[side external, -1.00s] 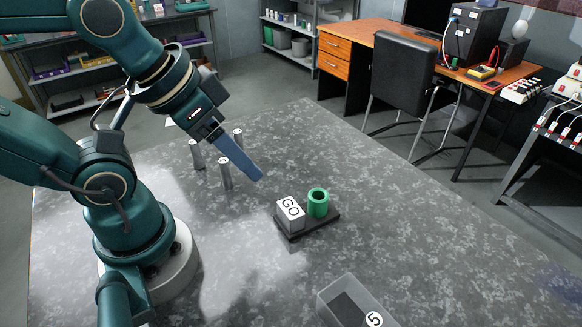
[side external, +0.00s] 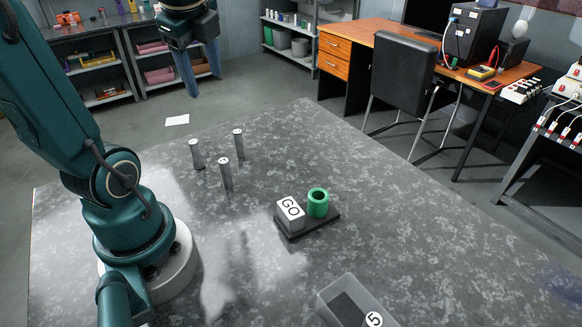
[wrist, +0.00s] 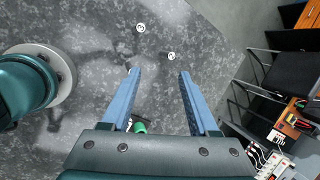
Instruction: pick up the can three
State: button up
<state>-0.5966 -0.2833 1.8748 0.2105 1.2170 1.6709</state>
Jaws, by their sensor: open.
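Three slim grey cans stand upright on the table: a left one (side external: 196,155), a front one (side external: 226,174) and a back right one (side external: 238,144). Their top labels are too small to read, so I cannot tell which is can three. In the wrist view, two white-topped cans show, one at the top (wrist: 141,28) and one (wrist: 171,56) just beyond the gap between the fingertips. The third is not clearly visible there. My gripper (side external: 203,84) is open and empty, high above the cans, its blue fingers pointing down; it also shows in the wrist view (wrist: 159,72).
A dark base (side external: 327,222) carries a white GO block (side external: 290,212) and a green cup (side external: 318,203). A clear bin (side external: 365,296) marked 5 sits at the front edge. The table right of the base is clear.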

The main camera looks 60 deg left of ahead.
aim_at(194, 151)
jog(key=s+a+f+m+g, duration=0.1)
jog(key=s+a+m+g, duration=0.15)
jog(key=a+m, duration=0.35)
jog(key=shift+n+t, duration=0.25)
jog(key=shift+n, duration=0.25)
jog(key=f, duration=1.4)
jog(key=shift+s+a+f, duration=0.1)
jog(key=shift+a+f, duration=0.1)
jog(key=shift+a, duration=0.15)
jog(key=shift+x, duration=2.8)
jog(key=shift+r, duration=0.1)
grip_shut()
